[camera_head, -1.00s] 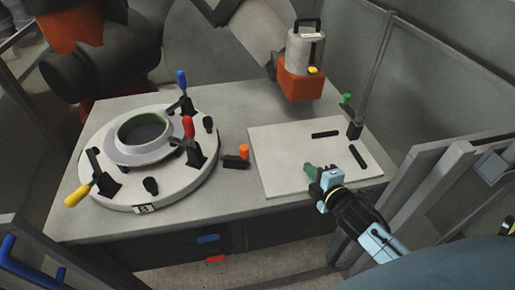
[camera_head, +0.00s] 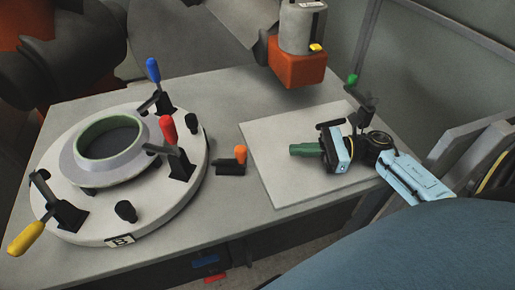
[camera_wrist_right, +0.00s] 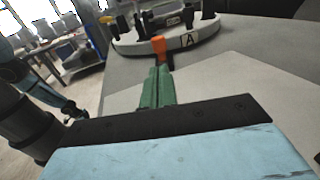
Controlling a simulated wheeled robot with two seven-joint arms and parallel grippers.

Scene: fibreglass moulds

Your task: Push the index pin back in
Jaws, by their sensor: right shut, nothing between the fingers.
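The index pin shows as an orange knob (camera_head: 240,154) on a black block (camera_head: 230,168) at the right edge of the round turntable (camera_head: 176,206). The orange knob also shows in the right wrist view (camera_wrist_right: 158,46), just beyond my fingertips. My right gripper (camera_head: 293,150) has green fingers, shut and empty. It points left at the knob, with a visible gap between them. In the right wrist view the shut fingers (camera_wrist_right: 160,74) line up roughly with the knob. How deep the pin sits is hidden. My left gripper is not in view.
The turntable carries a ring mould (camera_head: 108,145) and clamps with blue (camera_head: 153,69), red (camera_head: 167,128) and yellow (camera_head: 26,239) handles. A pale board (camera_head: 275,180) lies under my right gripper. A green-knobbed black fixture (camera_head: 352,80) stands behind it. An orange-based machine (camera_head: 298,66) stands at the back.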

